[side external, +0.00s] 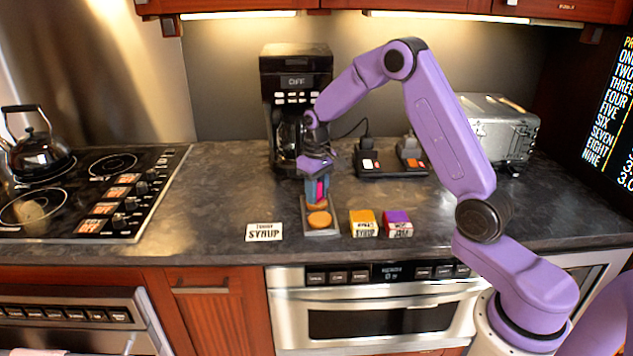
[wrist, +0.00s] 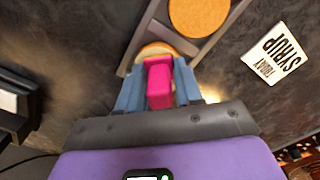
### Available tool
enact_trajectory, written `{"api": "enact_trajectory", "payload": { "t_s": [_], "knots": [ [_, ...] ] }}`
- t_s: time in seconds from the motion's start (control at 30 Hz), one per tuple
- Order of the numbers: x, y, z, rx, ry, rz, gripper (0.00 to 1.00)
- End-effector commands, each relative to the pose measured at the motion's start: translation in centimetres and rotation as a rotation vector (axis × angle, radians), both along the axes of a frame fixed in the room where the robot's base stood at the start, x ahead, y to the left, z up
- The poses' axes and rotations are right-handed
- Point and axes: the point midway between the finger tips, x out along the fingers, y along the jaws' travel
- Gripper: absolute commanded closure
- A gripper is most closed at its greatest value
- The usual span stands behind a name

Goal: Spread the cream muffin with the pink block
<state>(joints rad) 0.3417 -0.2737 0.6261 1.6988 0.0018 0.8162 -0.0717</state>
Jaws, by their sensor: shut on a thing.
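My gripper (side external: 318,192) points down and is shut on the pink block (side external: 321,188). In the wrist view the pink block (wrist: 158,82) stands between the two blue-grey fingers. A muffin with a pale tan rim (wrist: 154,47) lies directly under or just beyond the block's tip; most of it is hidden, and I cannot tell whether they touch. A second, orange-topped muffin (side external: 319,219) lies in front of it on the grey tray (side external: 322,234); it also shows in the wrist view (wrist: 199,16). No spread shows on the visible parts of either top.
A black coffee maker (side external: 295,75) is close behind my gripper. Button boxes (side external: 381,165) are behind right.

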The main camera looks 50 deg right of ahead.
Motion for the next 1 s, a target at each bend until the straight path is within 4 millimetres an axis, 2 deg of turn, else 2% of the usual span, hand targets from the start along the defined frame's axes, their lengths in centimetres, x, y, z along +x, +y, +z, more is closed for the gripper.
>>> {"api": "enact_trajectory", "payload": {
  "t_s": [0.17, 0.33, 0.47, 0.63, 0.77, 0.93, 1.0],
  "knots": [
    [1.0, -1.0, -0.1, 0.0, 0.0, -0.004, 0.95],
    [-0.2, 0.1, 0.0, 0.0, 0.0, -0.001, 0.95],
    [0.9, -0.9, 0.0, 0.0, 0.0, -0.004, 0.95],
    [-0.3, 0.2, 0.0, 0.0, 0.002, -0.001, 0.95],
    [0.9, -0.8, -0.1, 0.0, 0.0, -0.003, 0.95],
    [-0.2, 0.1, 0.0, 0.0, 0.002, -0.001, 0.95],
    [0.3, -0.4, -0.1, 0.0, 0.001, -0.005, 0.95]
  ]
}}
